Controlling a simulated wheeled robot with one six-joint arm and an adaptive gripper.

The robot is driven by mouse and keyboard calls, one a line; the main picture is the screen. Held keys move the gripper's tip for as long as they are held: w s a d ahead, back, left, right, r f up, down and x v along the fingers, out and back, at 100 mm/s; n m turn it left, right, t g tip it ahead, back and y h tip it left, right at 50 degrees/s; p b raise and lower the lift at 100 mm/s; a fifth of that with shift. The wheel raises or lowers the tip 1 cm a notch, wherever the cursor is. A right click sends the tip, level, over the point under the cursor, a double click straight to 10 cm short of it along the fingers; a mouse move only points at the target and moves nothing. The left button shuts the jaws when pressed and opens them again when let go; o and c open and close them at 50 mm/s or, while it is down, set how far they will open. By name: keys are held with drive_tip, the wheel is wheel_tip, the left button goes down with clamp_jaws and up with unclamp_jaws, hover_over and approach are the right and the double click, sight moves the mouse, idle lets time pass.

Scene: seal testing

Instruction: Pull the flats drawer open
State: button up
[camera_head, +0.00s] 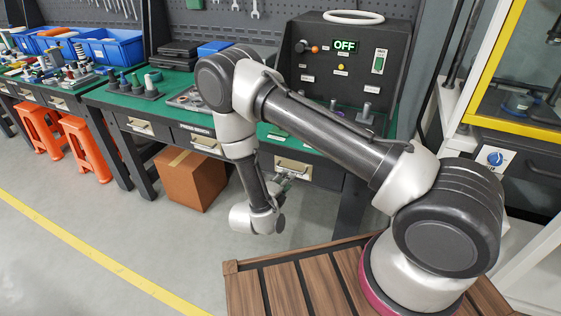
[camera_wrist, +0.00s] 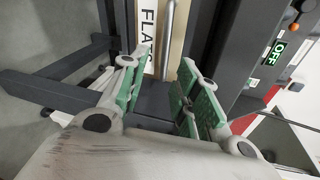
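The flats drawer (camera_head: 297,166) is a pale front under the right end of the green-topped workbench, and it looks closed. I cannot tell how far the handle reaches between the fingers. In the head view my gripper (camera_head: 284,182) is small, just in front of the drawer.
Other drawers (camera_head: 140,125) sit to the left under the bench. A cardboard box (camera_head: 190,180) and orange stools (camera_head: 85,145) stand on the floor. A control box (camera_head: 345,65) reading OFF stands on the bench. Open floor (camera_head: 130,240) lies in front.

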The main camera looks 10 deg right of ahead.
sight(287, 169)
drive_tip(key=w+d+n, duration=0.1)
drive_tip(key=w, duration=0.1)
drive_tip(key=w+n, duration=0.1)
drive_tip(key=w, duration=0.2)
drive_tip(key=w+d+f+n+t+y, duration=0.1)
drive_tip(key=w, duration=0.1)
drive_tip(key=shift+w+d, duration=0.25)
drive_tip(key=shift+d, duration=0.05)
clamp_jaws()
